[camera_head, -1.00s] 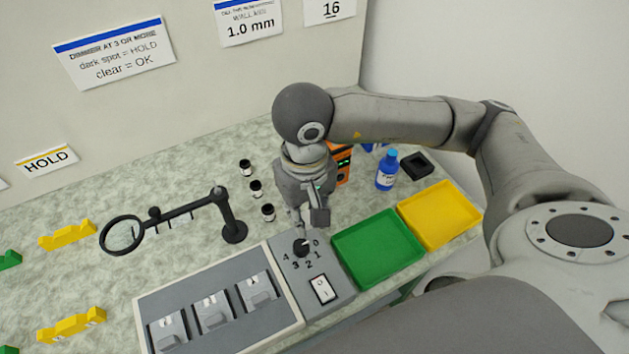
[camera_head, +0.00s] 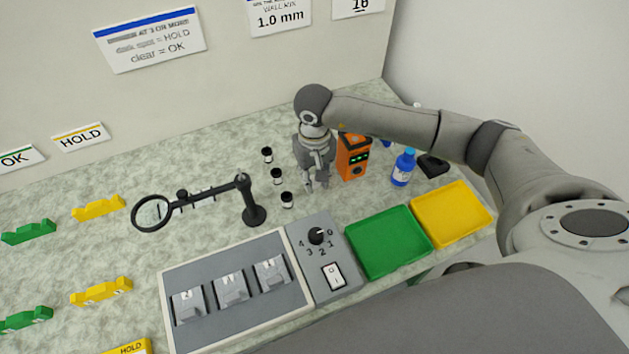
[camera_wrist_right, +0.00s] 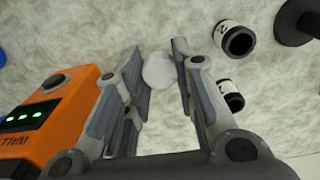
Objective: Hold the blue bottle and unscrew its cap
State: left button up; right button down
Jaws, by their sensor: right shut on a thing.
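The blue bottle (camera_head: 402,170) stands upright on the counter behind the trays, with a lighter blue cap (camera_head: 409,152) on top and a white label on its side. My right gripper (camera_head: 317,187) is left of the bottle, apart from it, between the black-capped vials and the orange gauge, pointing down. In the right wrist view its fingers (camera_wrist_right: 160,72) are shut on a pale round piece (camera_wrist_right: 158,71), seen end-on. I cannot tell how long this piece is. My left gripper is not in view.
An orange gauge (camera_head: 353,158) stands between my right gripper and the bottle. Several vials (camera_head: 276,177) stand left of the gripper. A magnifier (camera_head: 253,213), a grey control box (camera_head: 330,262), a green tray (camera_head: 388,242) and a yellow tray (camera_head: 451,214) are nearer. A black block (camera_head: 433,164) is right of the bottle.

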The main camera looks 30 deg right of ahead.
aim_at(315, 191)
notch_tip(315, 191, down, 3)
jog(key=shift+f+p, duration=0.15)
jog(key=shift+p, duration=0.65)
jog(key=shift+f, duration=0.1)
jog(key=c, duration=1.2)
grip_release()
